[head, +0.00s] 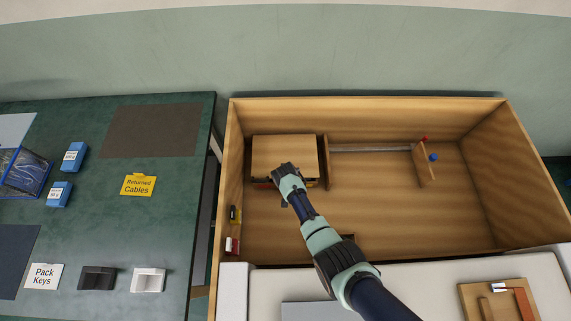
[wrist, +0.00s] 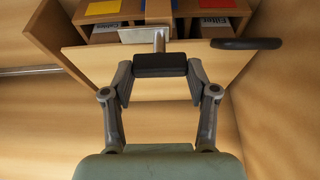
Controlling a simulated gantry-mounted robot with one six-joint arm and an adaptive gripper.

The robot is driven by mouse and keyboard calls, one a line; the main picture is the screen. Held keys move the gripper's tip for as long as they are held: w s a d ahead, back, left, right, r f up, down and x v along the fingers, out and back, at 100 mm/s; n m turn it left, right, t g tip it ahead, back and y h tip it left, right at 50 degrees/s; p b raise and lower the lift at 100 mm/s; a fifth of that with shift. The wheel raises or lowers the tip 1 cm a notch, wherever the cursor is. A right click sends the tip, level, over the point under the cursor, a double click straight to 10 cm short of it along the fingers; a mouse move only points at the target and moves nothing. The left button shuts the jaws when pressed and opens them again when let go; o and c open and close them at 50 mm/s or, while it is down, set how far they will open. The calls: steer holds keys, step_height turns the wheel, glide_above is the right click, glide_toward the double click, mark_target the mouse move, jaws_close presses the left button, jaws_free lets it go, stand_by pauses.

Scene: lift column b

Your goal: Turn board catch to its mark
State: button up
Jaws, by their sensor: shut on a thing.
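My gripper (wrist: 160,72) is shut on a black block-shaped knob (wrist: 160,64), one finger on each side of it. A short metal stem (wrist: 159,42) joins the knob to the front of a small wooden cabinet (wrist: 85,55). In the head view my gripper (head: 285,172) is at the front edge of this cabinet (head: 283,152) and hides the knob. A wooden board (head: 475,304) with a brown bar (head: 485,309), a red strip (head: 524,304) and a white piece (head: 499,287) lies at the bottom right. I cannot tell which part is the catch or its mark.
The cabinet stands in a large wooden box (head: 365,105) with high walls. A dark oval handle (wrist: 245,43) is right of the knob. A divider (head: 423,165) with red and blue knobs stands right. A green table (head: 160,220) is outside, left. The box floor's right side is clear.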

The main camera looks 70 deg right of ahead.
steer(key=o, duration=1.2)
steer(key=shift+c, duration=0.2)
steer(key=v, duration=1.2)
